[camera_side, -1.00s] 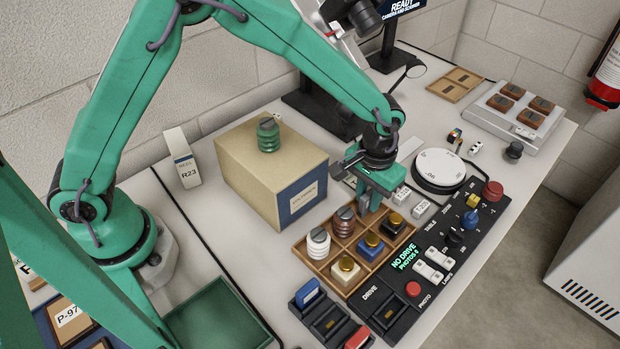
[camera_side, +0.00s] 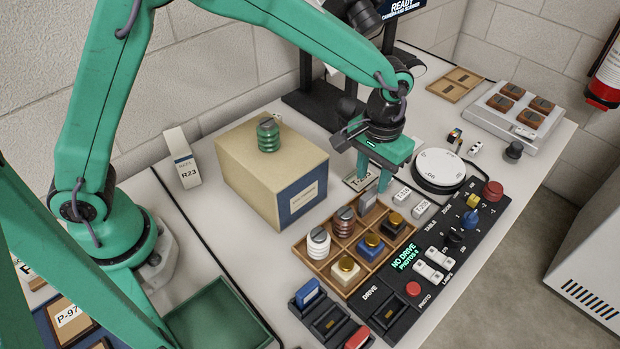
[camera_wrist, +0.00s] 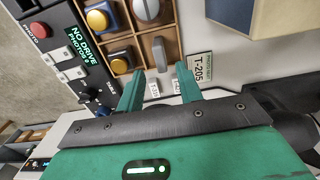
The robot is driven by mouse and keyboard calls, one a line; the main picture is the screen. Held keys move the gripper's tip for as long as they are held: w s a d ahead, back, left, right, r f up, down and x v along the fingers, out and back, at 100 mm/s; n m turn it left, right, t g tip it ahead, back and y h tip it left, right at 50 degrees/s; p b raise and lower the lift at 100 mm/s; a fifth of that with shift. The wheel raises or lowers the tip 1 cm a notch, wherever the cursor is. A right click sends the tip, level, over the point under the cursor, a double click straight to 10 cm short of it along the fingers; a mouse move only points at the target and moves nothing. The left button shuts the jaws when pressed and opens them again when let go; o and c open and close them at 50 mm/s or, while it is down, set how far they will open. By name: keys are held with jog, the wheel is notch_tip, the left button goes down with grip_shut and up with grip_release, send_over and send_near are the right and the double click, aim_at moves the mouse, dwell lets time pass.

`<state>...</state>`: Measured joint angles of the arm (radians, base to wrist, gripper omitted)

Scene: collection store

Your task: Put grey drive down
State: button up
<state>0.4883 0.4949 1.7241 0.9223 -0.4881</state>
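The grey drive (camera_side: 367,203) stands upright in the back compartment of the wooden tray (camera_side: 299,250). It also shows in the wrist view (camera_wrist: 160,52), just past my fingertips. My gripper (camera_side: 373,184) is open and empty, above the drive and apart from it. In the wrist view my gripper's two green fingers (camera_wrist: 159,76) are spread, with a gap between them. Other tray compartments hold a white ribbed piece (camera_side: 318,242), a brown ribbed piece (camera_side: 344,220), a blue piece (camera_side: 370,245), a black piece (camera_side: 394,222) and a cream piece (camera_side: 345,270).
A large cardboard box (camera_side: 270,170) with a green ribbed piece (camera_side: 268,134) on top stands left of my gripper. A round white turntable (camera_side: 440,168) lies to the right. The black control panel (camera_side: 440,245) reads NO DRIVE. A green tray (camera_side: 218,318) lies front left.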

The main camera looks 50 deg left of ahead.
aim_at(367, 192)
jog(key=shift+r, duration=2.95)
jog(key=s+a+r+t, duration=0.3)
jog(key=s+a+r, duration=0.4)
jog(key=a+r, duration=0.45)
jog(key=s+a+f+t, duration=0.1)
jog(key=s+a+t, duration=0.1)
jog(key=s+a, duration=0.8)
jog(key=s, duration=0.2)
jog(key=shift+s+a+f+t, duration=0.3)
jog(key=shift+a+f, duration=0.05)
jog(key=shift+a, duration=0.05)
